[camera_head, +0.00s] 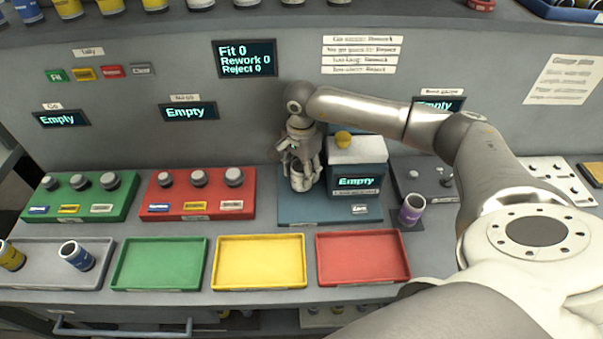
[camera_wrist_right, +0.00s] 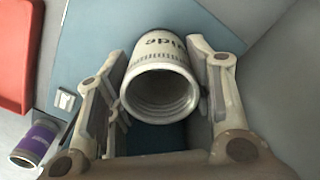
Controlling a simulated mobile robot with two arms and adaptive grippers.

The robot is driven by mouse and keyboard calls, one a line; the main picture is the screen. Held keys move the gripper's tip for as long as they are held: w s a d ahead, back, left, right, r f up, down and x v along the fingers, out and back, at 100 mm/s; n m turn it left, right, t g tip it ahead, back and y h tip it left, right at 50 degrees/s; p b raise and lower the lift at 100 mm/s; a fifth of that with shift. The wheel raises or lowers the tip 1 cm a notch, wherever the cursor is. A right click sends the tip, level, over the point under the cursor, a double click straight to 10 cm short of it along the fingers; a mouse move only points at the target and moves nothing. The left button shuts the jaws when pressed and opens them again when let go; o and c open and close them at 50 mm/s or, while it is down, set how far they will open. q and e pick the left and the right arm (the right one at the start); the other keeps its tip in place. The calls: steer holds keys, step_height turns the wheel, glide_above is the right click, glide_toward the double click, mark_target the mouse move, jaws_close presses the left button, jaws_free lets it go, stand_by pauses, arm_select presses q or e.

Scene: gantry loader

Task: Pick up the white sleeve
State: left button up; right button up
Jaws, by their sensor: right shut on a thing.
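The white sleeve (camera_wrist_right: 160,65) is between the fingers of my right gripper (camera_wrist_right: 160,100) in the right wrist view, its open end with inner threads facing the camera and dark print on its side. In the head view the right gripper (camera_head: 301,172) points down over the blue station plate, shut on the white sleeve (camera_head: 301,184), which is partly hidden by the fingers. I cannot tell whether the sleeve touches the plate. My left gripper is not in view.
The blue station (camera_head: 360,210) has a grey box with a yellow button (camera_head: 343,139) right of the gripper. A purple sleeve (camera_head: 411,210) stands to its right. Green (camera_head: 160,284), yellow (camera_head: 260,284) and red (camera_head: 362,278) trays lie empty in front. A grey tray (camera_head: 40,284) holds sleeves.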

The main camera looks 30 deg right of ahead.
step_height(320, 180, up, 17)
steer(key=b, duration=0.3)
steer(key=shift+r+b, duration=0.15)
steer(key=shift+b, duration=0.15)
steer(key=shift+r+p, duration=1.7)
steer(key=shift+r, duration=0.55)
